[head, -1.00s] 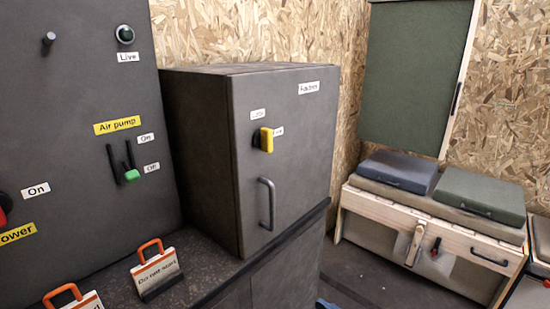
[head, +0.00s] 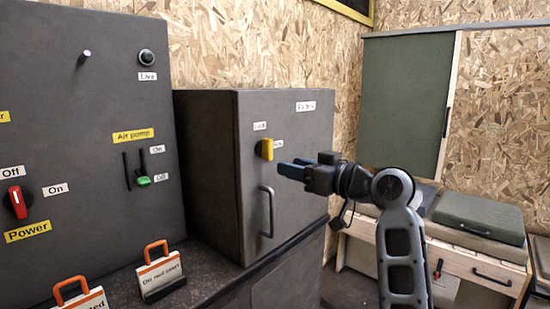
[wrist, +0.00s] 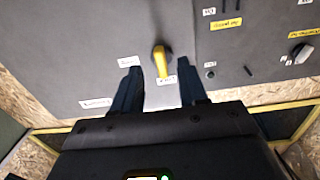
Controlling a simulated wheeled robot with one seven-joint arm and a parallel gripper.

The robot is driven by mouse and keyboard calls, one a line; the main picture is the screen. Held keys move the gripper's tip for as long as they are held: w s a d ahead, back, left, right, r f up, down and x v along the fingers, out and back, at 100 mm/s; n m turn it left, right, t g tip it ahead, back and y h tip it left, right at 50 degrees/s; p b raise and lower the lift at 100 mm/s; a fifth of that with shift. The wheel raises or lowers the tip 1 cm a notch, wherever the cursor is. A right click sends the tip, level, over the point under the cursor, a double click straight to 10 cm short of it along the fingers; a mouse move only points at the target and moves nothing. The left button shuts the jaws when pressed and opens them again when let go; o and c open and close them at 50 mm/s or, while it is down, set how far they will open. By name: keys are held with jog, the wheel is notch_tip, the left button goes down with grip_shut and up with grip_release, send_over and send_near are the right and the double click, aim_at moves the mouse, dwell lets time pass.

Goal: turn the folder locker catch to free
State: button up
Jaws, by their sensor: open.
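The folder locker (head: 288,120) is a dark grey cabinet with its door shut. Its yellow catch (head: 266,149) sits high on the door between two small white labels, the upper one reading like "Lock"; the other is too small to read surely. The catch stands roughly upright in the head view. My gripper (head: 282,166) is open and empty, just right of the catch and a little below it. In the wrist view the catch (wrist: 161,62) shows between and beyond the two dark blue fingers (wrist: 160,88), apart from both.
A grey bar handle (head: 268,212) is on the locker door below the catch. A panel (head: 90,100) with a red power switch (head: 17,202) and a green air pump lever (head: 143,181) stands left. Orange-handled signs (head: 160,268) stand on the ledge.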

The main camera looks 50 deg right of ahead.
aim_at(272, 148)
jog(key=shift+n+y, duration=0.3)
jog(key=w+r, duration=0.1)
jog(key=w, duration=0.1)
jog(key=w+r, duration=0.1)
jog(key=w, duration=0.4)
jog(key=shift+w+d+r, duration=0.2)
jog(key=shift+w+r, duration=0.1)
jog(key=shift+r, duration=0.1)
grip_shut()
